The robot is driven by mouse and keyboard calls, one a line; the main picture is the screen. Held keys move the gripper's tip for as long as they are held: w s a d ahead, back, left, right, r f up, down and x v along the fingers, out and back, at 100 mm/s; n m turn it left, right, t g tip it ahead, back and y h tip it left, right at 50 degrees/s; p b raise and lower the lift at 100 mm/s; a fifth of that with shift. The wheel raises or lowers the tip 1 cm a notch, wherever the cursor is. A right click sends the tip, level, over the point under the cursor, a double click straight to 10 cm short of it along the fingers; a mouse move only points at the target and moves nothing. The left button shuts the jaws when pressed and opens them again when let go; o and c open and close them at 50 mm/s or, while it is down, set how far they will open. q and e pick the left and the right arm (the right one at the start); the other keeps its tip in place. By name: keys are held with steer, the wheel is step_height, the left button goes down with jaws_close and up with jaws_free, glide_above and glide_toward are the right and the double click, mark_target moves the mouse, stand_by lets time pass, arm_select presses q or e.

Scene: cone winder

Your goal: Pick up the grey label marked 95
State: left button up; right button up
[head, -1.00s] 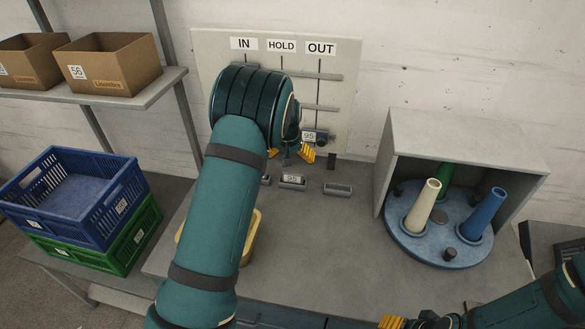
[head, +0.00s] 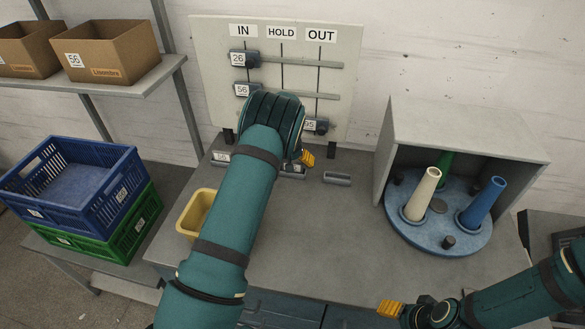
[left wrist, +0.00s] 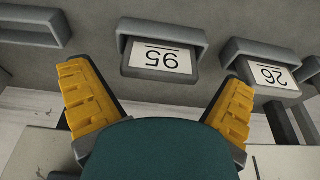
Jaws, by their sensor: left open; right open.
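A label marked 95 (left wrist: 162,58) sits in the middle grey holder on the table, upside down in the left wrist view. In the head view this holder (head: 293,172) is partly hidden by my left arm. My left gripper (left wrist: 156,85) is open, with its yellow fingers apart, one on each side of the 95 label, and nothing between them. In the head view only one of its fingers (head: 307,158) shows. A block marked 95 (head: 315,126) is also on the board under OUT. My right gripper (head: 390,309) is open and empty at the lower right.
The board (head: 345,50) stands behind. A yellow bin (head: 190,218) is beside my left arm. A grey hood (head: 470,130) covers a blue disc with cones.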

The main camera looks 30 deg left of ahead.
arm_select(q)
steer(key=shift+x, duration=1.4)
steer(key=c, duration=0.9)
steer(key=shift+c, duration=0.2)
